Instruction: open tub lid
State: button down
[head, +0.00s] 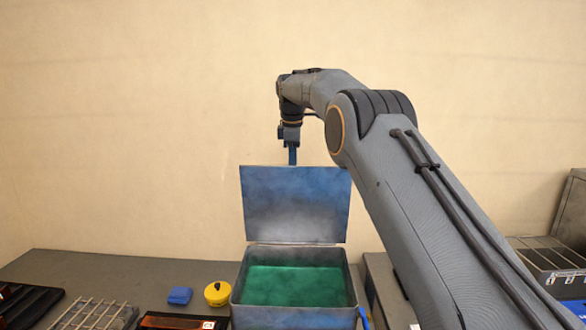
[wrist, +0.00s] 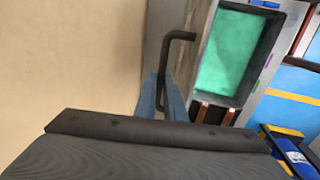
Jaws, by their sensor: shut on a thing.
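The tub (head: 238,316) stands on the bench with its green inside (head: 293,286) showing. Its lid (head: 295,205) stands up, about vertical, at the tub's back edge. My gripper (head: 292,160) is above the lid's top edge. In the wrist view, my gripper (wrist: 161,88) has its blue fingers shut on a dark bent handle (wrist: 181,36). The tub's green inside shows to the right of the handle in that view. The handle is hidden in the head view.
A blue block (head: 180,295) and a yellow round item (head: 217,293) lie left of the tub. A wire rack (head: 95,314) and dark trays (head: 25,303) are farther left. A slotted bin (head: 550,258) stands at the right. A plain wall rises behind.

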jog(key=shift+d+f, duration=0.3)
jog(key=shift+f, duration=0.2)
jog(key=c, duration=1.9)
grip_release()
jog(key=shift+w, duration=0.15)
jog(key=shift+o, duration=0.3)
jog(key=shift+a+r, duration=0.25)
jog(key=shift+r, duration=0.1)
jog(key=b+v, duration=0.1)
jog(key=v, duration=0.6)
jog(key=shift+r, duration=0.3)
